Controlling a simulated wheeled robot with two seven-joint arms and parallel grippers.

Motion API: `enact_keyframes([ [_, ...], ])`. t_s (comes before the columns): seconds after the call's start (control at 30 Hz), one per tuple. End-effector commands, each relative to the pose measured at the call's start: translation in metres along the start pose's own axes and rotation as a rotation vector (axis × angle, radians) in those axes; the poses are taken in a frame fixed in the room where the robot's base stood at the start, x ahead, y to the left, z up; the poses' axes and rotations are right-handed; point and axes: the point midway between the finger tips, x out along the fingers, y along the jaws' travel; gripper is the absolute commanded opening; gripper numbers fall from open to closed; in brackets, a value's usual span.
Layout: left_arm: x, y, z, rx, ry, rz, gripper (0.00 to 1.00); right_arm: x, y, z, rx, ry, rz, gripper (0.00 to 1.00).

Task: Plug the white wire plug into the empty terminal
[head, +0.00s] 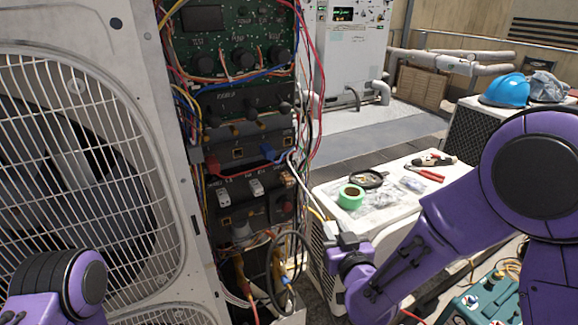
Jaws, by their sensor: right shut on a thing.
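My right gripper (343,240) is beside the right edge of the open electrical panel (245,100), in front of the white box. Its jaws are shut on the white wire plug, which the fingers mostly hide. A white wire (305,180) runs from the panel's right side down to these fingers. The lower module row holds a white plug (223,197) at left and another white plug (256,188) in the middle. At its right is a small brownish terminal (288,179), partly behind wires; I cannot tell if it is empty. My left arm shows at bottom left, its gripper out of view.
Loose red, blue and black wires hang over the panel. A white condenser with a fan grille (90,150) stands at left. Green tape (351,196), a magnifier (372,179) and red pliers (427,174) lie on the white box (395,222). A teal toolbox (490,300) is at bottom right.

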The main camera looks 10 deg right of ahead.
Motion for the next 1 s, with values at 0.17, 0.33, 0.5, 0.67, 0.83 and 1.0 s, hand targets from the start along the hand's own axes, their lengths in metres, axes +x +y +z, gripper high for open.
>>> enact_keyframes([
  [0.17,-0.028,-0.003,-0.011,0.0,-0.001,-0.002,0.43,0.013,-0.066,-0.077,-0.015,0.02,-0.121,0.0],
  [0.33,-0.045,-0.005,-0.018,0.0,-0.001,-0.002,0.43,0.011,-0.128,-0.135,-0.033,0.012,-0.226,0.0],
  [0.5,-0.05,-0.005,-0.02,0.0,-0.001,-0.002,0.43,0.006,-0.159,-0.155,-0.042,-0.003,-0.276,0.0],
  [0.67,-0.047,-0.005,-0.019,0.0,-0.001,-0.001,0.43,0.014,-0.164,-0.156,-0.043,-0.006,-0.281,0.0],
  [0.83,-0.045,-0.004,-0.018,0.0,-0.001,-0.001,0.43,0.033,-0.169,-0.158,-0.042,-0.005,-0.28,0.0],
  [1.0,-0.044,-0.004,-0.018,0.0,-0.001,-0.001,0.43,0.051,-0.173,-0.161,-0.042,-0.005,-0.279,0.0],
])
